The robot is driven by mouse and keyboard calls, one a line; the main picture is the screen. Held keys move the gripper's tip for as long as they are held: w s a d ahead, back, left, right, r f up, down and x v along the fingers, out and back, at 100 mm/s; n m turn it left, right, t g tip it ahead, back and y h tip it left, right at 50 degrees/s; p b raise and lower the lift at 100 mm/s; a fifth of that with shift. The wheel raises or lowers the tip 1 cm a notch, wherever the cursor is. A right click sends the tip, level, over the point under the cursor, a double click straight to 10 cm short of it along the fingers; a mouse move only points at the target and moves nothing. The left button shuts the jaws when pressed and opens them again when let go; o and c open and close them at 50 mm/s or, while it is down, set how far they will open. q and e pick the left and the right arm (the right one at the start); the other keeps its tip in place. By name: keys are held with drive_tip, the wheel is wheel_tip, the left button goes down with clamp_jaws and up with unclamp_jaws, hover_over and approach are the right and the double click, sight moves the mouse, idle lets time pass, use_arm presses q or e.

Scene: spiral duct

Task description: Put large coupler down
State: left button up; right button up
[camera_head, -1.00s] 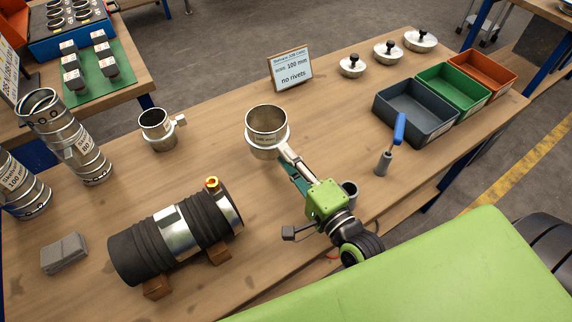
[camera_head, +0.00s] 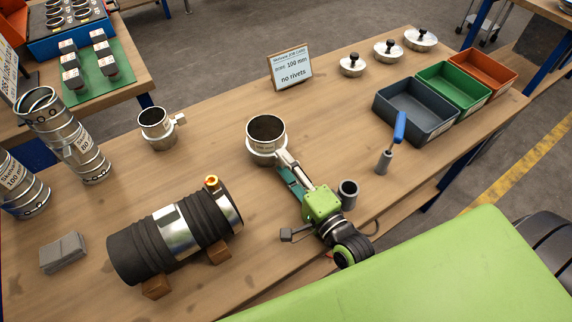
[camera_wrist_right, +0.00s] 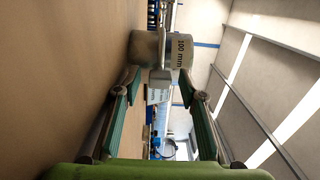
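The large coupler (camera_head: 262,147) is a shiny metal ring standing upright on the wooden table near the middle. It also shows in the right wrist view (camera_wrist_right: 178,50), labelled 100 mm, just beyond the fingertips. A small grey tab (camera_wrist_right: 160,80) on its near side points toward my gripper. My right gripper (camera_head: 286,169) is close against the coupler's near side. In the wrist view its two fingers (camera_wrist_right: 160,88) stand apart, one on each side of the tab, with visible gaps. My left gripper is not in view.
A black ribbed duct (camera_head: 150,247) lies on wooden blocks at front left. A smaller coupler (camera_head: 157,128) stands at left. A grey cup (camera_head: 348,193) is close beside my right gripper. A blue-handled tool (camera_head: 400,128), bins (camera_head: 412,112) and a sign (camera_head: 290,70) stand farther back.

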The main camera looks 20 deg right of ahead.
drive_tip(key=shift+r, duration=0.2)
drive_tip(key=shift+s+f, duration=0.15)
drive_tip(key=shift+s, duration=0.2)
drive_tip(key=s, duration=0.3)
drive_tip(key=s+d+b, duration=0.1)
drive_tip(key=s, duration=0.2)
drive_tip(key=s+d+b, duration=0.1)
drive_tip(key=s, duration=0.3)
drive_tip(key=shift+s+d, duration=0.1)
drive_tip(key=shift+s, duration=0.45)
drive_tip(key=shift+s, duration=0.1)
